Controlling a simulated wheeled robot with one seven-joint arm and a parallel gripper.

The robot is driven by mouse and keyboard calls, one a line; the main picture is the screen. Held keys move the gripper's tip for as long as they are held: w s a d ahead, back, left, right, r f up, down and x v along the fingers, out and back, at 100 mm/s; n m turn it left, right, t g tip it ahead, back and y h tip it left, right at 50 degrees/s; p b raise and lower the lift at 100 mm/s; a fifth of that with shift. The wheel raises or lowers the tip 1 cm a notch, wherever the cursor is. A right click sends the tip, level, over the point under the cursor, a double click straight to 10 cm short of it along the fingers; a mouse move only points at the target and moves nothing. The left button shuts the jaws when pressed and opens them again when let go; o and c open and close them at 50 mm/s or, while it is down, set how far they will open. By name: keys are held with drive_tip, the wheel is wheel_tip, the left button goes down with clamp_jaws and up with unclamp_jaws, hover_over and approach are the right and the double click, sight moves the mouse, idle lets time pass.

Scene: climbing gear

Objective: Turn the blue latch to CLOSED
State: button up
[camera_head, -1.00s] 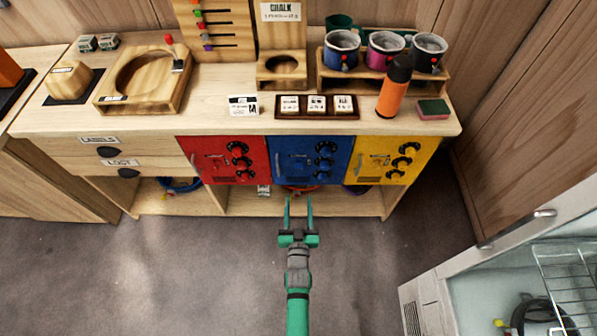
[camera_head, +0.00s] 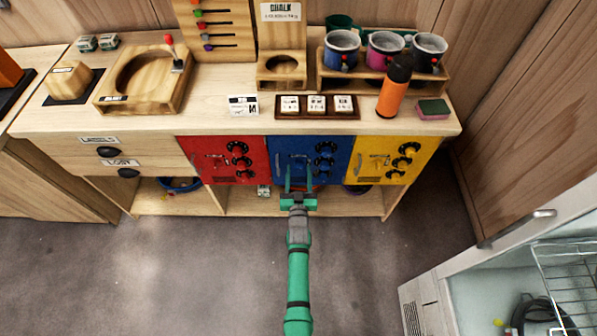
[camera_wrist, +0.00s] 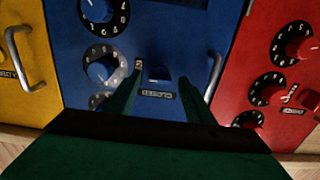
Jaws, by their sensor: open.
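The blue locker door (camera_head: 288,148) sits in the middle of the cabinet front, with several dark dials and a metal handle (camera_wrist: 214,75). My gripper (camera_head: 298,170) is open and points at the lower part of this door. In the wrist view, its two green fingers (camera_wrist: 158,80) stand on either side of a small dark blue latch (camera_wrist: 158,72). A small label (camera_wrist: 158,94) sits beside the latch, too blurred to read surely. I cannot tell whether the fingers touch the latch. The latch is not distinct in the head view, where the fingers cover that area.
A red door (camera_head: 222,160) lies left of the blue one and a yellow door (camera_head: 392,160) right. The countertop above holds an orange bottle (camera_head: 394,88), cups and wooden holders. An open shelf lies below the doors. A white appliance with a wire rack (camera_head: 570,275) stands at right.

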drive_tip(key=shift+w, duration=0.25)
drive_tip(key=c, duration=1)
drive_tip(key=shift+c, duration=0.2)
drive_tip(key=shift+n, duration=9)
